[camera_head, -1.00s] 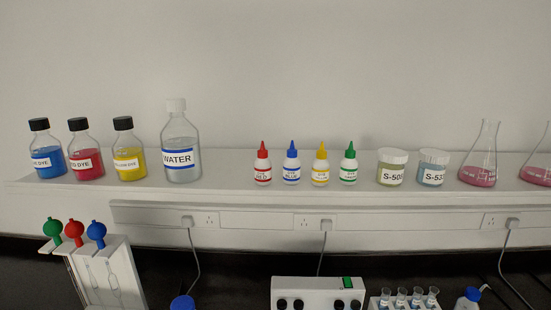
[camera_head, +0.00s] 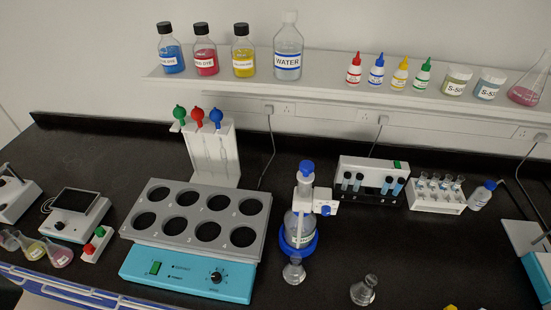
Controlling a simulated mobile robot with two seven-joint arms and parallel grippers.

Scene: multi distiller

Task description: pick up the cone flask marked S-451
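No label reading S-451 can be made out. A cone flask with pink liquid (camera_head: 530,90) stands on the shelf at the far right; its marking is not legible. At the bench's left edge are small cone flasks, one with pink liquid (camera_head: 59,255) and one with yellow liquid (camera_head: 33,249), with another partly cut off by the picture edge. A small clear flask (camera_head: 364,291) stands at the front centre right, and a small clear vessel (camera_head: 294,272) stands in front of a blue-based glass apparatus (camera_head: 300,228). Neither gripper is in view.
The shelf (camera_head: 330,88) holds dye bottles, a water bottle (camera_head: 288,50), small droppers and jars. On the black bench stand a holed block with a blue control panel (camera_head: 188,275), a scale (camera_head: 75,213), a white pipette stand (camera_head: 213,155) and a tube rack (camera_head: 437,200). The front right bench is mostly clear.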

